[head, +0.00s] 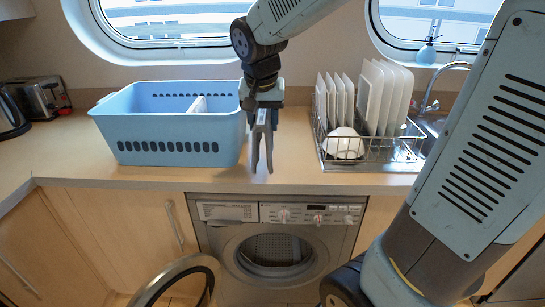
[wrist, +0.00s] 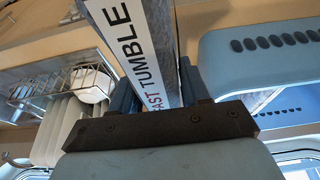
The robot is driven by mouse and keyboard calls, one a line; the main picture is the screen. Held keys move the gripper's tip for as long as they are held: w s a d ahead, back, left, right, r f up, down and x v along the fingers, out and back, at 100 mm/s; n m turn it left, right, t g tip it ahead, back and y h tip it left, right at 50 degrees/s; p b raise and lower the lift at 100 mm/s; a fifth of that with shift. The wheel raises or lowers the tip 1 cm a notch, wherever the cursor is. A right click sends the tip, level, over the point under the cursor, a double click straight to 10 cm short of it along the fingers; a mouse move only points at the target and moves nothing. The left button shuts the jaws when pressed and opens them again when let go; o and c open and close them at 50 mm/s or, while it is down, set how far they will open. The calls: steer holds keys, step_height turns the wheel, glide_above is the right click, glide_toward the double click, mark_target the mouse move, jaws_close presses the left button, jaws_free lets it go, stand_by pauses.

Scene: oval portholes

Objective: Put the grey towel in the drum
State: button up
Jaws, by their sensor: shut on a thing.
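The drum (head: 278,249) is in the washing machine below the counter, to the lower right of the gripper. Its round door (head: 213,275) stands open to the left.
A blue slotted basket (head: 170,140) stands left of the gripper, with a white piece (head: 197,104) inside. A dish rack (head: 375,160) with plates and a bowl is at right, beside the sink. A toaster (head: 38,97) stands far left. The counter between basket and rack is clear.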

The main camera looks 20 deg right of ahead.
steer(key=w+d+f, duration=0.1)
steer(key=w, duration=0.2)
steer(key=w+d+f, duration=0.3)
steer(key=w+d, duration=0.1)
steer(key=w, duration=0.1)
steer(key=shift+w+d+f, duration=0.1)
steer(key=shift+w+f, duration=0.2)
steer(key=shift+w+d+r+x, duration=0.1)
steer(key=shift+w+d+x, duration=0.1)
steer(key=shift+x, duration=1.35)
steer(key=shift+w+d+r+x, duration=0.1)
steer(key=shift+w+d+x, duration=0.15)
steer(key=shift+x, duration=1.3)
steer(key=shift+w+d+r+x, duration=0.1)
steer(key=shift+d+x, duration=0.1)
steer(key=shift+x, duration=1.35)
steer(key=shift+f, duration=0.1)
steer(key=o, duration=1.3)
